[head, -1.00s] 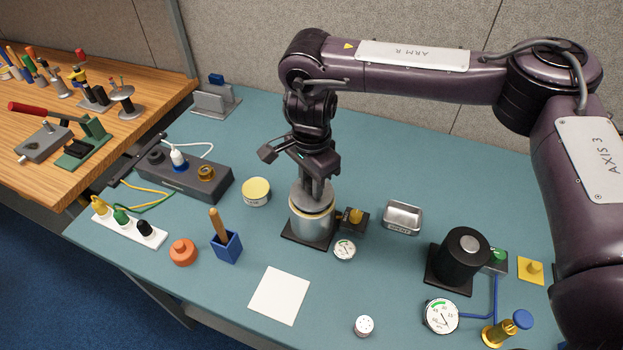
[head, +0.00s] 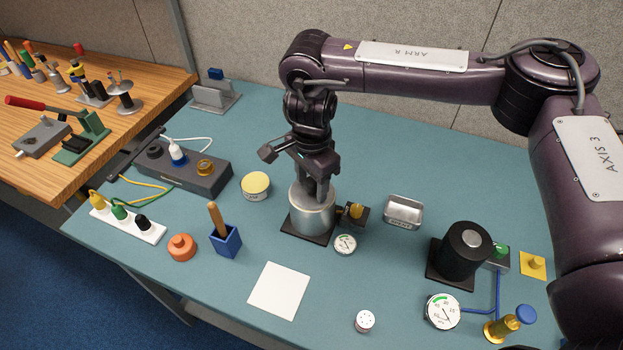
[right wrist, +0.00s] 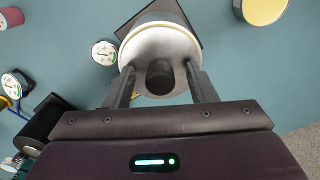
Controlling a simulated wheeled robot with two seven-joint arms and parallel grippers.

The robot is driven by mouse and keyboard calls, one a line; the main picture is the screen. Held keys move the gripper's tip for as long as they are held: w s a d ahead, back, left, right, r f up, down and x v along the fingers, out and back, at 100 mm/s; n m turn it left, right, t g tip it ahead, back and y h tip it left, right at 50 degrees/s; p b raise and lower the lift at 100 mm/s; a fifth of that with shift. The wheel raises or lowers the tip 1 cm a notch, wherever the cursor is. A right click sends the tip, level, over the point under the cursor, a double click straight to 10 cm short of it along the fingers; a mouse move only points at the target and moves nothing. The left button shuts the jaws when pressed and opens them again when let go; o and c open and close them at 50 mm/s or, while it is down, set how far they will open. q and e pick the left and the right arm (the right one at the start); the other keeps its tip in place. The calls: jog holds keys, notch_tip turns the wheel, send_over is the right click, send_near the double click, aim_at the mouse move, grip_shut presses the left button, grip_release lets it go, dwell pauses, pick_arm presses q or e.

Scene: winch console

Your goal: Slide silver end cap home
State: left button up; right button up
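A silver cylinder (head: 312,217) stands upright on a dark square base near the middle of the table. A pale silver round top, the end cap (right wrist: 176,42), shows in the right wrist view with a cream rim and a dark round feature in its middle. My right gripper (right wrist: 159,70) points down at it with its fingers apart, one on each side of the dark feature. In the head view my right gripper (head: 321,194) is low over the cylinder's top and partly hides it. I cannot tell how fully the cap is seated. My left gripper is out of view.
A yellow-lidded tin (head: 256,184) is to the left, a metal tray (head: 403,211) to the right. A white square (head: 278,291) lies in front. A black cylinder (head: 462,252) stands farther right.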

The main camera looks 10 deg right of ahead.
aim_at(312, 181)
notch_tip(312, 181, up, 8)
jog(key=shift+f+b, duration=0.1)
jog(key=shift+b, duration=0.35)
dwell(0.6)
